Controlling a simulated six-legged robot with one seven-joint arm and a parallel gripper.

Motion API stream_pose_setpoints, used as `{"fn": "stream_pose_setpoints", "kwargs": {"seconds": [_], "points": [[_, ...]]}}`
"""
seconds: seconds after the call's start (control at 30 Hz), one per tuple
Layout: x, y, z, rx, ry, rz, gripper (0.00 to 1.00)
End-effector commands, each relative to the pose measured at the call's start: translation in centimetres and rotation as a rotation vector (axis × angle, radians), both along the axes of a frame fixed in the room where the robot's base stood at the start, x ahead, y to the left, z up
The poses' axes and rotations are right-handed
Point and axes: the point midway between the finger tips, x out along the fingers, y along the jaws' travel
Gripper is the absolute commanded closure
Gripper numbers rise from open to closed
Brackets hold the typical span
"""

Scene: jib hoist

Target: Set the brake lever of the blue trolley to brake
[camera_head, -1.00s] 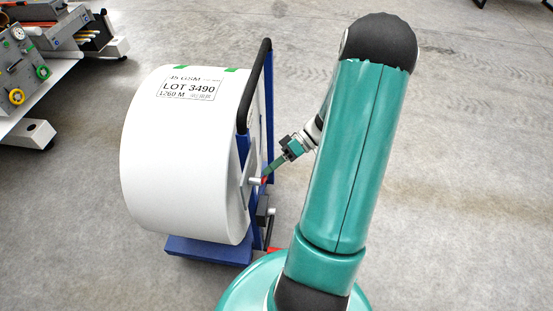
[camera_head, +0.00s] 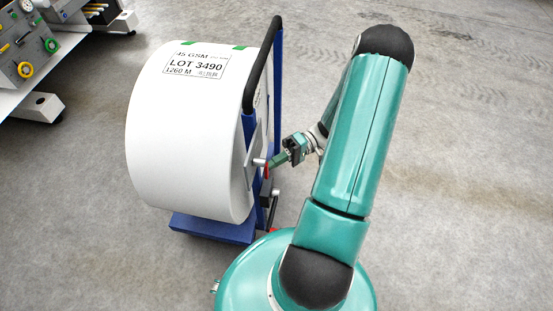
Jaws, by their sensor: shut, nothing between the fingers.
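The blue trolley (camera_head: 213,228) stands on the floor left of my arm and carries a large white roll (camera_head: 185,140). Its handle frame (camera_head: 262,65) has a black top bar and rises on the right side of the roll. My gripper (camera_head: 275,161) is shut and empty beside the frame, close to a grey plate with a pin and a small red part (camera_head: 266,172). I cannot tell whether it touches them. Low on the frame there are dark rods and a red piece (camera_head: 273,229), partly hidden by my body. Which part is the brake lever is not clear.
The grey floor to the right of my arm is clear.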

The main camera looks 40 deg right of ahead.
Motion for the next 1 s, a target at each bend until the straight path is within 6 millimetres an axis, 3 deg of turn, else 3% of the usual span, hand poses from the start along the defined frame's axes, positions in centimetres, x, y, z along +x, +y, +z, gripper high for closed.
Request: {"fn": "stream_pose_setpoints", "kwargs": {"seconds": [0.67,1.0], "points": [[-0.4,-0.2,-0.2,-0.002,0.004,0.002,1.00],[0.9,-0.6,-0.2,-0.003,0.003,0.004,1.00]]}}
